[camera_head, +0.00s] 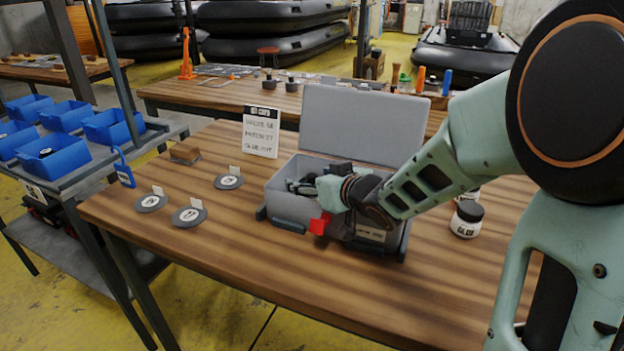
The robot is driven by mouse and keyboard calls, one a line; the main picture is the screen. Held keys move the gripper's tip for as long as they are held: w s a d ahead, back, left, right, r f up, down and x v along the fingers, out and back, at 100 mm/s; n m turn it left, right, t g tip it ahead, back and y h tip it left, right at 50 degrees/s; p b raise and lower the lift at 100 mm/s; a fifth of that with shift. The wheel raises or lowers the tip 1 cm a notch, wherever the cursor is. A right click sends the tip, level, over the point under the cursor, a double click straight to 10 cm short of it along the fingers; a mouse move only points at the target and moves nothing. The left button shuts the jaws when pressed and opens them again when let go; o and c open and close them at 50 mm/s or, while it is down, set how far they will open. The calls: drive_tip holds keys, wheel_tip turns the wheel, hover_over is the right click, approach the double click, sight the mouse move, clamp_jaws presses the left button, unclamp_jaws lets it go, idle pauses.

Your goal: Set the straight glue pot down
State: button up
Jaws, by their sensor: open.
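A white glue pot (466,224) with a black lid and a label reading GLUE stands upright on the wooden table, right of the grey case. My gripper (294,186) is open inside or just above the left part of the open grey case (284,211). My wrist covers much of the case's inside, and I see no pot between the fingers.
The case's grey lid (350,125) stands raised behind it. The front of the wooden table (300,279) is clear. Blue bins (66,157) stand on a rack at left.

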drive_tip(key=p+v, duration=0.4)
drive_tip(key=v, duration=0.8)
drive_tip(key=shift+r, duration=0.1)
